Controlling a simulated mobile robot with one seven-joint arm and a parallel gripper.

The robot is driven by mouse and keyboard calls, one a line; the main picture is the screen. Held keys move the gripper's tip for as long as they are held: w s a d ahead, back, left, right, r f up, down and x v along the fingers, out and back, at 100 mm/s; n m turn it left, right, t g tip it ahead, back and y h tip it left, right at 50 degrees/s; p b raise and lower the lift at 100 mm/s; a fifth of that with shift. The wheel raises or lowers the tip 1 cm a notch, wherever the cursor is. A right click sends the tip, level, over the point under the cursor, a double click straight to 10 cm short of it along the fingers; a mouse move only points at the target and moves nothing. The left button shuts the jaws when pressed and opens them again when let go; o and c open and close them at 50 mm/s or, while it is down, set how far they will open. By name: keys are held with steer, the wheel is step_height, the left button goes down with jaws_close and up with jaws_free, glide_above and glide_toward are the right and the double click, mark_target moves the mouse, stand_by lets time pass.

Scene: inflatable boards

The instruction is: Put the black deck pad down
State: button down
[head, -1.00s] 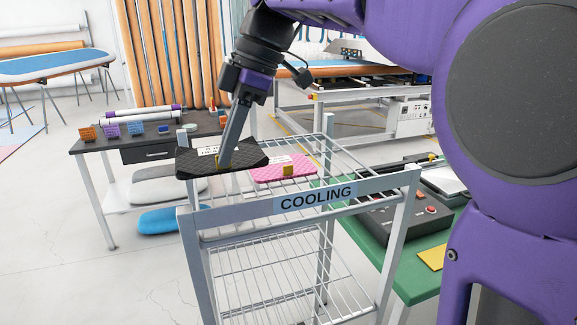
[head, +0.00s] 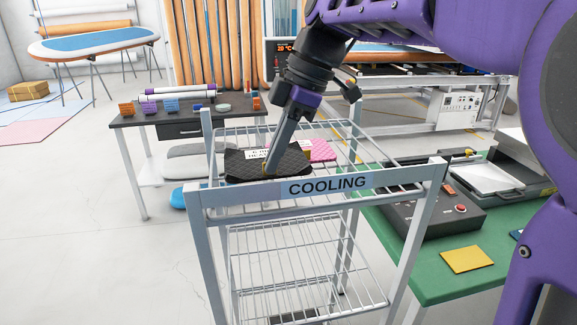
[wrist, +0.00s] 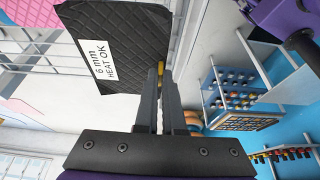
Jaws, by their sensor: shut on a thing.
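The black deck pad (head: 240,166) is a quilted dark sheet with a white label; in the wrist view (wrist: 125,45) the label reads "6 mm HEAT OK". My gripper (head: 268,172) is shut on the pad's edge, and its fingers (wrist: 163,72) also show in the wrist view. The pad is at the top shelf of the grey wire rack marked COOLING (head: 418,178), near its left end. I cannot tell whether it touches the wires. A pink pad (head: 322,151) lies on the same shelf, partly hidden behind the black pad and my gripper.
A green table (head: 415,268) with a black device (head: 430,216) and a yellow sheet (head: 467,259) stands right of the rack. A dark bench (head: 165,118) with small colored blocks stands behind left. Bare wires show on the shelf's right part.

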mark_target(278, 174)
steer(key=shift+f, duration=2.35)
steer(key=c, duration=1)
jaws_free()
steer(key=shift+b, duration=0.3)
